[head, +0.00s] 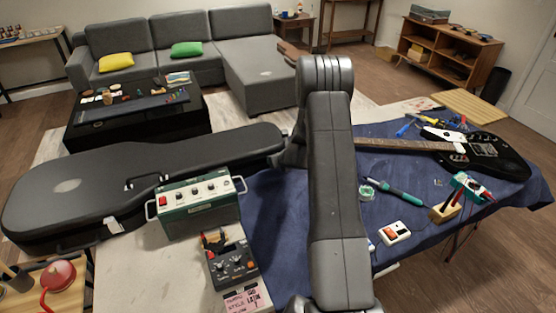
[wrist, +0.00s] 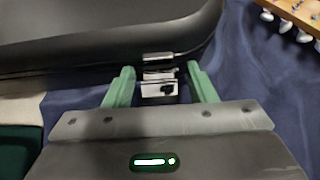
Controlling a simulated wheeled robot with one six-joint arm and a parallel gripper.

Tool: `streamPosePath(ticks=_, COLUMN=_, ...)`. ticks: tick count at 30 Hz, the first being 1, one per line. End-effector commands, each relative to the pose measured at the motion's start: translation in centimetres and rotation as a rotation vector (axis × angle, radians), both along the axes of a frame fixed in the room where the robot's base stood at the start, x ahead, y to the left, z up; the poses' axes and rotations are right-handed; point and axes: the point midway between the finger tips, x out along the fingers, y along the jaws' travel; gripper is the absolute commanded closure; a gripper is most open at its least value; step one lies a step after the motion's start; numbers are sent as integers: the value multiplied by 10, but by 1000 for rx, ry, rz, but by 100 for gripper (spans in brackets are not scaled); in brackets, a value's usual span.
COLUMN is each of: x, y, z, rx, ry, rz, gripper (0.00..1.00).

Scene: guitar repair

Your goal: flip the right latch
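The black guitar case (head: 80,185) lies at the left of the table in the head view. Its dark side and edge (wrist: 90,45) fill the upper left of the wrist view. A silver latch (wrist: 160,76) sits at the case's front edge, with an upper metal plate and a lower part with a dark spot. My gripper (wrist: 160,69) has its two green fingers apart, one on each side of the latch. Nothing is held. I cannot tell whether the fingers touch the latch. In the head view my arm hides the gripper and this latch.
A green amplifier box (head: 198,205) and a dark pedal (head: 231,262) stand in front of the case. A black electric guitar (head: 497,160) lies on the blue cloth (head: 275,240) at the right. Its headstock pegs (wrist: 290,18) show at the wrist view's upper right.

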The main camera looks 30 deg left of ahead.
Motion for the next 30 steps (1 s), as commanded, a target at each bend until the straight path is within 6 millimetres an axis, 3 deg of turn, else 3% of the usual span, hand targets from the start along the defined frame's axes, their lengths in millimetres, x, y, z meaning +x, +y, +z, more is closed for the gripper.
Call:
streamPosePath(ticks=11, x=-5, y=-7, z=7, rx=0, ry=-1, rz=-1, gripper=49)
streamPosePath(ticks=30, x=-58, y=-68, z=76, rx=1, ry=-2, rz=-2, gripper=49)
